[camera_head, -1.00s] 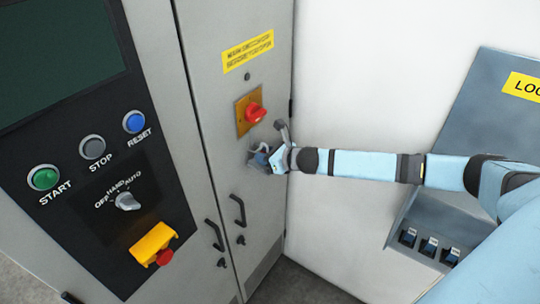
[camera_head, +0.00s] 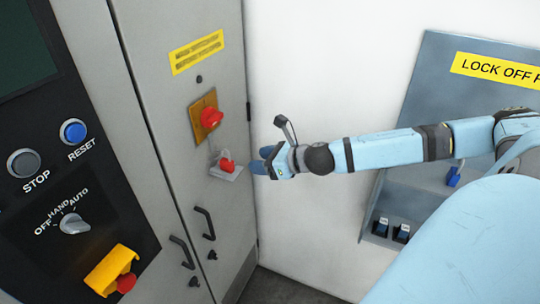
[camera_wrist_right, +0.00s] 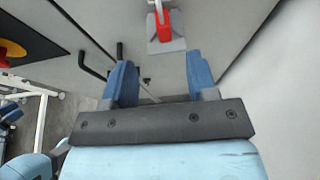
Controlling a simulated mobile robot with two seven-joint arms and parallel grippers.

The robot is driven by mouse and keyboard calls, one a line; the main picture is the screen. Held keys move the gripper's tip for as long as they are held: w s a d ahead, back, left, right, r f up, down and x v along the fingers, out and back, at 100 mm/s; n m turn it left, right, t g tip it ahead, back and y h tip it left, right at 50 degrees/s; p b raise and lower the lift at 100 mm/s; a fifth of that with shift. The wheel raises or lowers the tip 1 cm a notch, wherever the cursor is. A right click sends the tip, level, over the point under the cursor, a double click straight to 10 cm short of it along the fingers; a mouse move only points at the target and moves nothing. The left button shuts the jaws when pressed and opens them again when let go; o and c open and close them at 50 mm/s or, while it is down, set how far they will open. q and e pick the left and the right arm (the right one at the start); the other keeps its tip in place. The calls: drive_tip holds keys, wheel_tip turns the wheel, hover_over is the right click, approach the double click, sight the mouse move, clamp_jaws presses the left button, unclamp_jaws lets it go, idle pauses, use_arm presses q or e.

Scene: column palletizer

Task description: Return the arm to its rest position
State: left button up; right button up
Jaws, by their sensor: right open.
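My right gripper (camera_head: 266,163) is at the end of the light blue arm coming in from the right. It is beside the grey cabinet's edge, in front of the white wall. In the right wrist view its two blue fingers (camera_wrist_right: 160,80) are spread, with nothing held between them. A red padlock-like piece with a grey plate (camera_head: 227,167) hangs on the cabinet door below the red rotary switch (camera_head: 211,117). The red piece also shows beyond the fingertips in the wrist view (camera_wrist_right: 164,27), apart from them. My left gripper is not in view.
The control panel with the STOP button (camera_head: 24,163), RESET button (camera_head: 73,131) and selector (camera_head: 74,224) is at the left. Door handles (camera_head: 205,222) stick out below. A blue-grey lock-off board (camera_head: 425,75) with several dark padlocks hangs at the right. White wall lies between.

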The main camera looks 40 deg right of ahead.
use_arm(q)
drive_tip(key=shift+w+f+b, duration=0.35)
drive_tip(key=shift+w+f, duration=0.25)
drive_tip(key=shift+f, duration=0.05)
use_arm(e)
drive_tip(key=s+a+f+n+g+h, duration=0.1)
drive_tip(key=s+a+f+n, duration=0.8)
drive_tip(key=f+n, duration=0.4)
drive_tip(key=s+a+f+n+h, duration=0.1)
drive_tip(key=s+a+f+n, duration=0.8)
drive_tip(key=n, duration=1.2)
wheel_tip(320, 180, down, 4)
drive_tip(key=shift+s+a+f+g, duration=0.3)
drive_tip(key=shift+a+g, duration=0.1)
drive_tip(key=shift+a, duration=0.6)
